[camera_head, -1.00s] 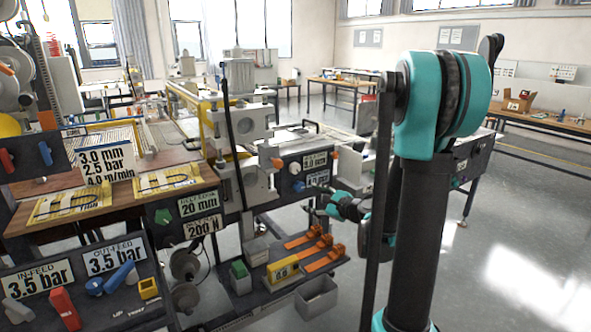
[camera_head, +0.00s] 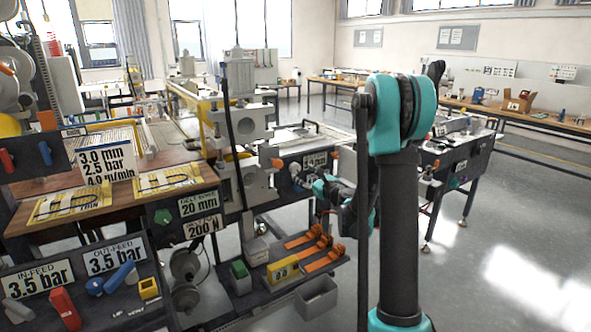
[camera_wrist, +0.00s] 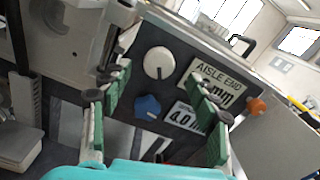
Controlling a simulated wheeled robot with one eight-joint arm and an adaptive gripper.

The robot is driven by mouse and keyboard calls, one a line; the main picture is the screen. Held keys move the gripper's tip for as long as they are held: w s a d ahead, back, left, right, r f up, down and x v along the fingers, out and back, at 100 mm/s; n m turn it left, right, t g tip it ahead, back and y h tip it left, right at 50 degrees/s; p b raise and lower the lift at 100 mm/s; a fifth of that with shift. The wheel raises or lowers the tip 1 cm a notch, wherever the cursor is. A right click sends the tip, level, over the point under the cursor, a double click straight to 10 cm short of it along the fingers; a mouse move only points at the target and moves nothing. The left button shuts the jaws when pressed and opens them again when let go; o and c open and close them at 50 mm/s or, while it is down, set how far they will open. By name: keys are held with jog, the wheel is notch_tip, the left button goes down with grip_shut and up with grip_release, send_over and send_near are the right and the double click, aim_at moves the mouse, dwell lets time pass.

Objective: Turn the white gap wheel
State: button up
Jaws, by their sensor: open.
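The white gap wheel (camera_wrist: 159,62) is a round white knob with a pointer mark on a dark panel (camera_wrist: 135,85). It shows uncovered in the wrist view, and in the head view it is a small white disc (camera_head: 295,168) beside my gripper. My gripper (camera_wrist: 160,88) is open and empty, its green-padded fingers spread to either side of the wheel in the wrist view. The fingers look apart from the wheel; the remaining distance is hard to judge. In the head view my gripper (camera_head: 304,182) is small and partly hidden by my arm.
A blue knob (camera_wrist: 147,107) sits just below the white wheel. Labels, one reading AISLE END (camera_wrist: 222,82), are to its right, with an orange knob (camera_wrist: 257,106) beyond. A shelf with orange clamps (camera_head: 322,262) and a grey bin (camera_head: 316,297) lies below the panel.

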aim_at(296, 168)
jog(key=x, duration=0.7)
jog(key=shift+c, duration=0.5)
jog(key=c, duration=1.1)
jog(key=shift+o, duration=0.2)
